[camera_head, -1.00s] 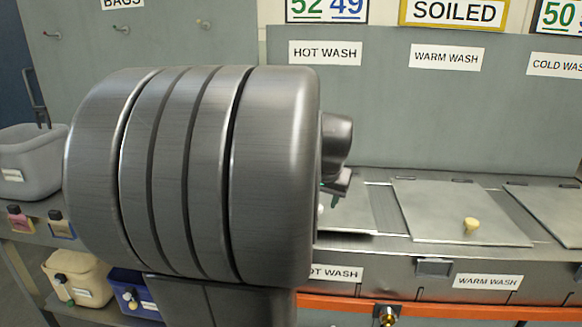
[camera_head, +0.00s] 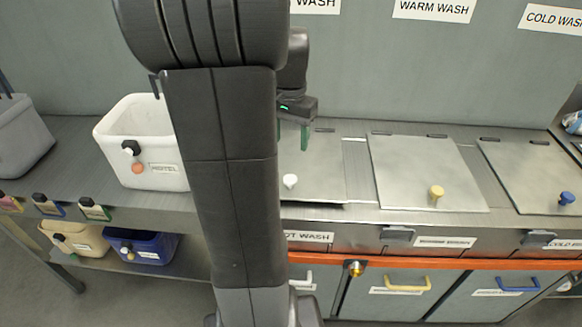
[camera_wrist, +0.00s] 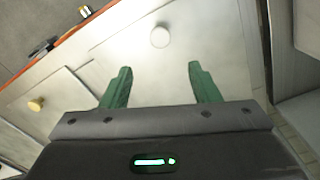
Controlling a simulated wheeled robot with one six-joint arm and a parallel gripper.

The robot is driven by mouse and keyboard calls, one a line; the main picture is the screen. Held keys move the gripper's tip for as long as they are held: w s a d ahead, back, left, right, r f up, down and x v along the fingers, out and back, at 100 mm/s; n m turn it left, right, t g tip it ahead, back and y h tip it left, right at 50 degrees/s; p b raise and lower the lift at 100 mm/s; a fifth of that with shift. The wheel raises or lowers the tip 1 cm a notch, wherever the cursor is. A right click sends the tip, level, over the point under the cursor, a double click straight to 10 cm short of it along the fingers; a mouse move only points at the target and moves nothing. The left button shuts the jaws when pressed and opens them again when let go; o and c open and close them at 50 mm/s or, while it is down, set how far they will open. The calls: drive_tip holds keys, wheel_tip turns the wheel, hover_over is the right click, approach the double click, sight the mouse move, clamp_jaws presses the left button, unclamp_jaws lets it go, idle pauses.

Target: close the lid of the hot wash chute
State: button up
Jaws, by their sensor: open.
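The hot wash chute lid (camera_head: 326,178) is a grey metal plate with a white knob (camera_head: 290,181). It lies flat or nearly flat on the counter, with a dark line under its front edge; my arm hides its left part. In the wrist view the lid (camera_wrist: 215,60) and white knob (camera_wrist: 160,37) are in front of the fingers. My gripper (camera_head: 293,142) is above the lid's back part, its green fingers pointing down. In the wrist view my gripper (camera_wrist: 158,72) is open, with nothing between its fingers.
The warm wash lid (camera_head: 410,165) with a yellow knob and the cold wash lid (camera_head: 530,165) with a blue knob lie flat to the right. A white bin (camera_head: 125,125) stands left of my arm. An orange rail (camera_head: 440,264) runs along the front.

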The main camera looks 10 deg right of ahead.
sight(290, 178)
wheel_tip(290, 178, down, 12)
drive_tip(key=shift+f, duration=0.25)
clamp_jaws()
drive_tip(key=shift+f, duration=0.15)
